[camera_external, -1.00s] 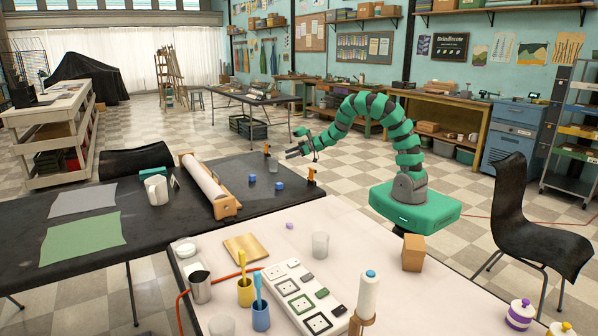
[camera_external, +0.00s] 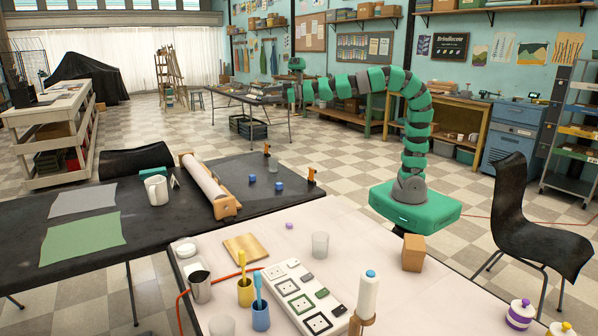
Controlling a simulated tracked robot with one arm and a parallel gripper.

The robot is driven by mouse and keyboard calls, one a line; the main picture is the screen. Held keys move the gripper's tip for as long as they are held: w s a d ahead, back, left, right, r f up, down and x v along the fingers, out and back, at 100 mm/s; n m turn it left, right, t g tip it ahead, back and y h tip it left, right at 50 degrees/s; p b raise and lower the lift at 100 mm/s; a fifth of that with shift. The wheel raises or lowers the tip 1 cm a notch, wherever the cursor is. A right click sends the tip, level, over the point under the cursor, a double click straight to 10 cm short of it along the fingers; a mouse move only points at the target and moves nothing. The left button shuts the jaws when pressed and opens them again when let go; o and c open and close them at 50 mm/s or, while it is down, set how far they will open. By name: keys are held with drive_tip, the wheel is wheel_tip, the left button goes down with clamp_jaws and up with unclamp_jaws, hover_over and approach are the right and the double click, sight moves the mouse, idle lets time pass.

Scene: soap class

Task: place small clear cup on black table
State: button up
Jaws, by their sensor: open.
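A small clear cup (camera_external: 272,165) stands upright on the black table (camera_external: 235,168), near its far right end. My gripper (camera_external: 294,88) is up in the air above and beyond that end, well apart from this cup. It looks empty and open, though its fingers are small and hard to make out. Another clear cup (camera_external: 320,245) stands on the white table (camera_external: 340,222) in front. A third clear cup (camera_external: 222,325) is partly cut off at the bottom edge.
A roller stand (camera_external: 208,187) lies to the left. The white table holds a cardboard box (camera_external: 413,253), a socket panel (camera_external: 303,300) and several holders.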

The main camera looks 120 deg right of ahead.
drive_tip(key=s+a+r+t+y, duration=0.1)
drive_tip(key=a+r+y, duration=0.1)
drive_tip(key=a+r, duration=0.5)
drive_tip(key=s+a+r+y, duration=0.1)
drive_tip(key=a+r+y, duration=0.15)
drive_tip(key=a, duration=0.85)
drive_tip(key=s+a+r+n+y, duration=0.1)
drive_tip(key=s+a, duration=0.3)
drive_tip(key=a, duration=0.4)
drive_tip(key=s+a+r+n+y, duration=0.2)
drive_tip(key=s+a+r+y, duration=0.2)
drive_tip(key=a, duration=0.4)
drive_tip(key=shift+a+r+n, duration=0.2)
drive_tip(key=shift+r+n, duration=0.1)
drive_tip(key=shift+r, duration=0.05)
